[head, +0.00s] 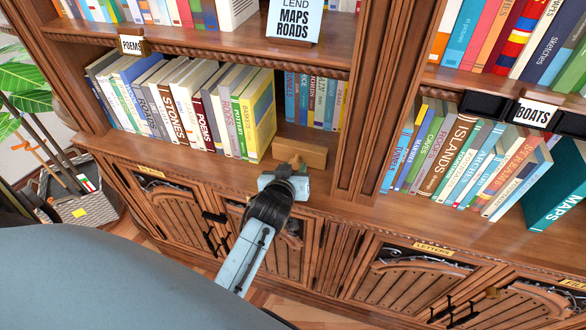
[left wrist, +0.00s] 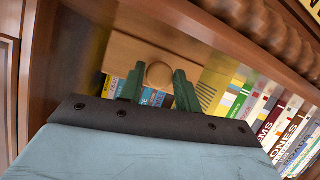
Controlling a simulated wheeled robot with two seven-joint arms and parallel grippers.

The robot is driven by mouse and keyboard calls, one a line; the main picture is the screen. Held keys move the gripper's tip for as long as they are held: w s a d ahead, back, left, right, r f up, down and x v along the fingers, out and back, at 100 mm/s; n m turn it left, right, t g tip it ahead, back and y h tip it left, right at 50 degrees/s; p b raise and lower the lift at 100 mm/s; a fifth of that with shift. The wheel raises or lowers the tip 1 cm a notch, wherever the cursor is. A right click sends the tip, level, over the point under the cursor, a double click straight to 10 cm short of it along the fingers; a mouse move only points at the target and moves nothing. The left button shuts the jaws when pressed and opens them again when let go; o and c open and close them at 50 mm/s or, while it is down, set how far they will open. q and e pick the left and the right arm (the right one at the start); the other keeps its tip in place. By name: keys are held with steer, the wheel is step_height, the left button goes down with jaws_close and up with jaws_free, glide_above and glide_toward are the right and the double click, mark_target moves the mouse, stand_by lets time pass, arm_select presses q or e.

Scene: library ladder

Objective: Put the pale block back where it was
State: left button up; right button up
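The pale block (head: 302,152) is a light wooden piece at the front of the middle shelf, right of the row of books. My left gripper (head: 284,172) reaches it from the front. The head view hides the fingertips and part of the block's front. My right gripper is not in view.
Upright books (head: 185,110) stand left of the block, and smaller books (head: 312,100) stand behind it. A wooden upright (head: 370,110) closes the bay on the right. Carved cupboard doors (head: 170,205) lie below. A basket (head: 88,205) with long tools stands at left.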

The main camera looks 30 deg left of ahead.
arm_select(q)
steer(key=o, duration=0.3)
steer(key=shift+r, duration=0.15)
steer(key=shift+s+r, duration=0.15)
steer(key=p+v, duration=0.1)
steer(key=v, duration=1)
steer(key=shift+s+d, duration=0.15)
steer(key=shift+s, duration=0.15)
